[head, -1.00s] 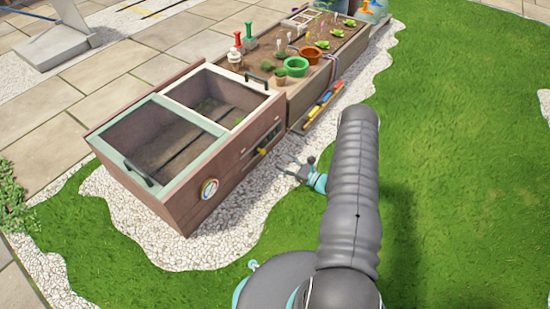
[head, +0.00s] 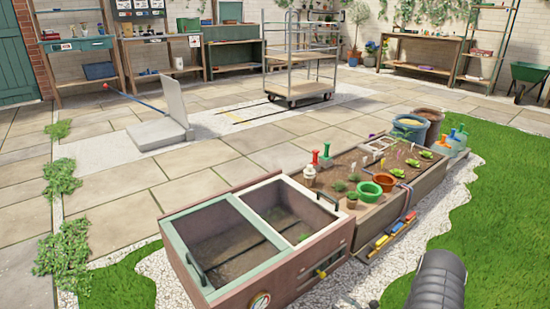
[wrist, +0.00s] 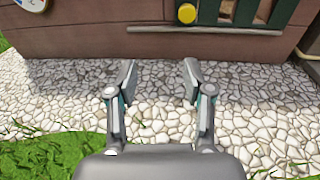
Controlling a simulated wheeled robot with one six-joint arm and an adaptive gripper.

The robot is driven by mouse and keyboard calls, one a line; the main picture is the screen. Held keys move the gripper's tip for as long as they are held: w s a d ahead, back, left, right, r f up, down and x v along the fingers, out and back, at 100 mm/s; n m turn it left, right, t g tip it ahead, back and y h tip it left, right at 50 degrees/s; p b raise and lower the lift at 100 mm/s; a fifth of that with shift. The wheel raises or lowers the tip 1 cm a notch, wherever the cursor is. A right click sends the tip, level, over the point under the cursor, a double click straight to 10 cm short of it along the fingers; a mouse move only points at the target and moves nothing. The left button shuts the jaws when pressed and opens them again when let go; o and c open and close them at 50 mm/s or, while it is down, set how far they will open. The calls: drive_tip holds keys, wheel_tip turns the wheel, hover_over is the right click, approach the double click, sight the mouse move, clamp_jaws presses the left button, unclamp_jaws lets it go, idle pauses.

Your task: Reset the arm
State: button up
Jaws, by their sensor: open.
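My gripper (wrist: 159,85) is open and empty in the wrist view. Its two fingers stand apart above the white gravel strip (wrist: 75,105), facing the brown wooden side of the cold frame (wrist: 90,35). In the head view my dark grey arm (head: 437,283) reaches up at the lower right. Nothing is between the fingers.
A yellow knob (wrist: 187,13) sits on the frame's side. A planter holds a green pot (head: 370,191) and an orange pot (head: 383,183). Coloured tools (head: 390,233) lie along its side. Farther back are a wheeled cart (head: 300,75) and workbenches. Lawn (head: 500,230) lies right, open paving left.

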drive_tip(key=s+a, duration=0.1)
drive_tip(key=s+a+f+g, duration=0.1)
drive_tip(key=shift+s+a+f+n+g+y, duration=0.1)
drive_tip(key=shift+s+a+n+g+y, duration=0.05)
drive_tip(key=shift+s+n+g+y, duration=0.2)
drive_tip(key=s+a+n+g, duration=0.1)
drive_tip(key=s, duration=0.1)
drive_tip(key=s+a+r+n+g+y, duration=0.1)
drive_tip(key=g, duration=0.1)
drive_tip(key=shift+s+a+r, duration=0.1)
drive_tip(key=shift+s+a, duration=0.1)
drive_tip(key=shift+s, duration=0.15)
drive_tip(key=s+a+r+n+h+p, duration=0.2)
drive_tip(key=s+r+n, duration=0.6)
drive_tip(key=r, duration=1.1)
drive_tip(key=s+a+r+n+g+h+p, duration=0.1)
drive_tip(key=s+r+n+h+p, duration=0.3)
drive_tip(key=r, duration=1.6)
drive_tip(key=s+a+r+n+g+h+p, duration=0.1)
drive_tip(key=s+a+r+n+h+p, duration=0.2)
drive_tip(key=r, duration=1.6)
drive_tip(key=s+n+h, duration=0.4)
drive_tip(key=s+n, duration=0.4)
drive_tip(key=n, duration=0.2)
drive_tip(key=shift+s+a+r, duration=0.35)
drive_tip(key=shift+s+r, duration=0.05)
drive_tip(key=shift+c, duration=0.2)
